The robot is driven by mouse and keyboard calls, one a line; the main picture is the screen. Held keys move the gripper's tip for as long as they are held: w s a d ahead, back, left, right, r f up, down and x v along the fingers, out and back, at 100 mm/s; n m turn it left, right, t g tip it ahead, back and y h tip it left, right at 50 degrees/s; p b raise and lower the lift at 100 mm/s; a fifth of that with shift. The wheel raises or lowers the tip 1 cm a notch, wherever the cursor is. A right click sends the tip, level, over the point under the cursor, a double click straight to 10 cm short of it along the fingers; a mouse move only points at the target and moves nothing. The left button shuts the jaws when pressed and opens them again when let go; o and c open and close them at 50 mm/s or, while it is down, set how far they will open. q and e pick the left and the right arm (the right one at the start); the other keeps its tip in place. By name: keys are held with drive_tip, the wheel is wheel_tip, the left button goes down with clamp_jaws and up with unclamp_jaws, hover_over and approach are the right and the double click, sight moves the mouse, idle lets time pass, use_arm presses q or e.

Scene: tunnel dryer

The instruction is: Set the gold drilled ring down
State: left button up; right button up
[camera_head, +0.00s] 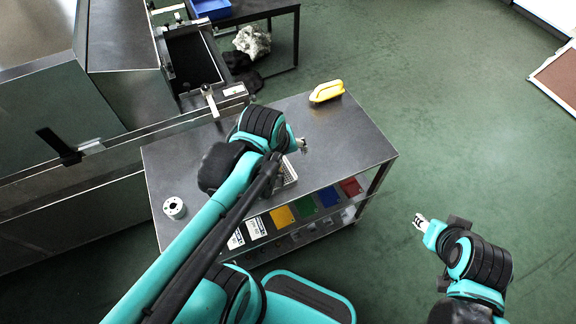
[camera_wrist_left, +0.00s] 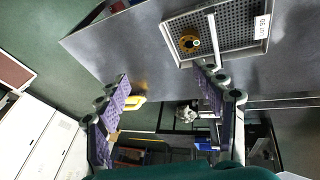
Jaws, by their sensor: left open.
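The gold drilled ring (camera_wrist_left: 188,43) lies in a perforated metal tray (camera_wrist_left: 230,53) in the left wrist view, near one corner. The ring is hidden behind my left arm in the head view, where only part of the tray (camera_head: 291,180) shows on the steel table. In the head view the left gripper (camera_head: 302,145) is over the table beyond the tray. My right gripper (camera_head: 419,221) is off the table to the right, over the floor; its jaw opening is unclear.
A silver ring-shaped part (camera_head: 174,208) stands at the table's left. A yellow-handled object (camera_head: 326,91) lies at the far edge of the steel table (camera_head: 345,140). The dryer (camera_head: 70,120) borders the left; the table's right side is clear.

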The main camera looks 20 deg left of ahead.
use_arm(q)
drive_tip(key=s+d+m, duration=0.1)
drive_tip(key=m, duration=0.1)
drive_tip(key=s+m+t, duration=0.1)
drive_tip(key=m, duration=0.2)
drive_tip(key=s+d+m+t, duration=0.1)
drive_tip(key=m, duration=0.2)
drive_tip(key=shift+s+d+r, duration=0.3)
